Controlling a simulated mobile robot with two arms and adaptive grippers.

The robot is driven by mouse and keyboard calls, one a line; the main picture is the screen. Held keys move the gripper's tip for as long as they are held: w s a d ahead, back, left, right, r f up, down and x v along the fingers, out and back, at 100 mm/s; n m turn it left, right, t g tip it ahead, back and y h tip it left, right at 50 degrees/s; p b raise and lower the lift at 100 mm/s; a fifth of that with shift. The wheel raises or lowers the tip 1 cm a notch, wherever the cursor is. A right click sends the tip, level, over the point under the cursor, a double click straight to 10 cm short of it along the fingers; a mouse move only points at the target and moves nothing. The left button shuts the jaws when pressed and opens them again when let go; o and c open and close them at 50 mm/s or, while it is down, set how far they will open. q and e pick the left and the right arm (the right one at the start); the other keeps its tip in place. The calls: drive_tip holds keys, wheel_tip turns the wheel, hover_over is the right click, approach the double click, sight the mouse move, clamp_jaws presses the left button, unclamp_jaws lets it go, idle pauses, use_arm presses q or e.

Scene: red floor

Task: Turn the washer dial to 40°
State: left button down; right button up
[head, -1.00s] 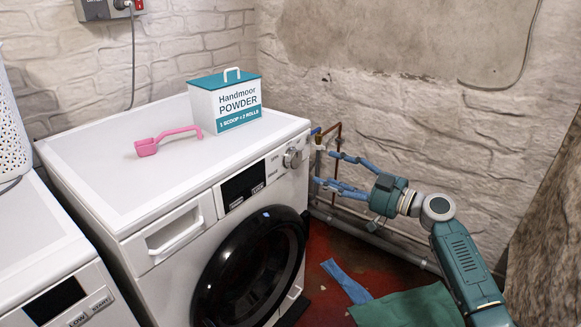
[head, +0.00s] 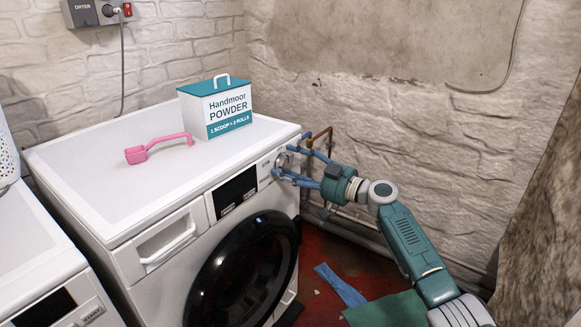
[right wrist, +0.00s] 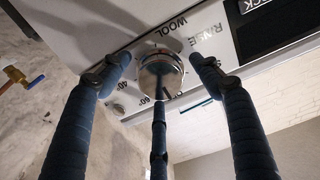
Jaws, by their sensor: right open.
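The washer (head: 150,185) is white, with a round black door and a silver dial (head: 283,160) at the right end of its front panel. In the right wrist view the dial (right wrist: 161,72) sits between the fingers, with WOOL, RINSE, 60° and 40° labels around it. Its exact setting is hard to read. My right gripper (head: 287,163) is open, its blue fingers spread around the dial. In the wrist view two fingers flank the dial and a third is below it; I cannot tell whether they touch it. My left gripper is not in view.
A powder box (head: 217,107) and a pink scoop (head: 158,148) lie on the washer top. Pipes (head: 325,140) run along the wall right of the washer. A second white machine (head: 40,255) stands at left. Blue and green cloths (head: 340,285) lie on the red floor.

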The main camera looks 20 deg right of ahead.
drive_tip(key=c, duration=1.2)
